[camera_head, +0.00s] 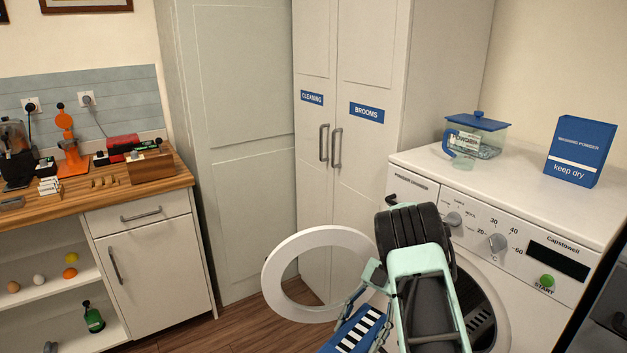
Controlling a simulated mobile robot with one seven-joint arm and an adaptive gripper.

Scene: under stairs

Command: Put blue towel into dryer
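The white dryer (510,215) stands at the right. Its round door (290,250) is swung open to the left, and the dark drum opening (480,305) shows partly behind my arm. My gripper (362,300), with thin mint-green fingers, is in front of the dryer near the open door. No other blue cloth shows. Whether the gripper is open or shut is unclear.
On the dryer top are a clear box with a blue lid (476,136) and a blue washing powder box (580,151). A tall cupboard (345,130) stands behind the door. A wooden counter (95,187) is at the left. Some wooden floor (240,325) is free.

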